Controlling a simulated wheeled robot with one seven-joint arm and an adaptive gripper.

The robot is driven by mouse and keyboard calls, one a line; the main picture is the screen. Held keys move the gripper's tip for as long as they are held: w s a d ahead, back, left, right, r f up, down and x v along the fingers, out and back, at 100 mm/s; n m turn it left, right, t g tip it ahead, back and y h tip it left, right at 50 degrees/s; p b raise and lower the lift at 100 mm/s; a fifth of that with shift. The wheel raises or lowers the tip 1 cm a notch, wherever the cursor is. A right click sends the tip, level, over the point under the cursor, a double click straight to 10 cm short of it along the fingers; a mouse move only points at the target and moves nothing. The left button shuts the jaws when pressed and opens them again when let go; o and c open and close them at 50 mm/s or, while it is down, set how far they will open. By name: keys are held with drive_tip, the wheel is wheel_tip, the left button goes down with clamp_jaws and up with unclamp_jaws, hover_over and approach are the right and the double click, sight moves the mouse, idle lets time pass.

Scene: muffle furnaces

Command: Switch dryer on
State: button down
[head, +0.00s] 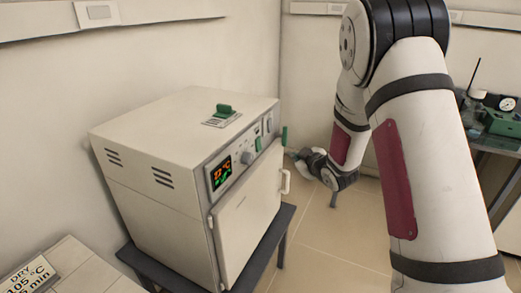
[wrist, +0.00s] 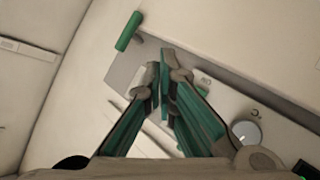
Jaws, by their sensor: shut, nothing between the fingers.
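The dryer (head: 150,140) is a cream box on a dark stand. Its grey front panel carries a display (head: 221,173) with lit orange and green characters, a round knob (head: 247,157), and a pale rocker-like switch (head: 268,125) near the right end. My gripper (head: 294,154) is at the right of the panel, its fingers small in this view. In the wrist view my gripper (wrist: 161,75) is shut and empty, fingertips over the panel beside a pale switch (wrist: 140,79), partly hidden. Whether they touch it cannot be told. The knob (wrist: 246,132) is to the right.
A green piece (head: 284,136) stands at the panel's right end, also in the wrist view (wrist: 128,31). The white door handle (head: 285,181) sticks out below. A sign (head: 30,279) reads DRY 105 °C. A bench with green equipment (head: 504,118) is right.

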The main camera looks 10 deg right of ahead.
drive_tip(key=w+a+f+b, duration=0.1)
drive_tip(key=w+a+b, duration=0.2)
drive_tip(key=w+a, duration=0.2)
drive_tip(key=shift+a, duration=1)
drive_tip(key=shift+w+a, duration=0.1)
drive_tip(key=shift+w, duration=0.05)
idle(0.8)
drive_tip(key=shift+w+a, duration=0.15)
drive_tip(key=shift+a, duration=0.05)
drive_tip(key=shift+w+a+f+b, duration=0.1)
drive_tip(key=shift+w+a+b, duration=0.1)
drive_tip(key=shift+a+b, duration=0.1)
idle(0.6)
drive_tip(key=shift+d, duration=0.1)
drive_tip(key=shift+s+d, duration=0.45)
drive_tip(key=shift+d, duration=0.1)
drive_tip(key=shift+s+d+p, duration=0.1)
drive_tip(key=shift+p, duration=0.2)
drive_tip(key=shift+s+d+r+p, duration=0.2)
drive_tip(key=shift+s+d+p, duration=0.2)
drive_tip(key=shift+s+d, duration=0.45)
drive_tip(key=shift+s+d+r+p, duration=0.2)
drive_tip(key=shift+s+d+p, duration=0.25)
drive_tip(key=shift+d, duration=0.6)
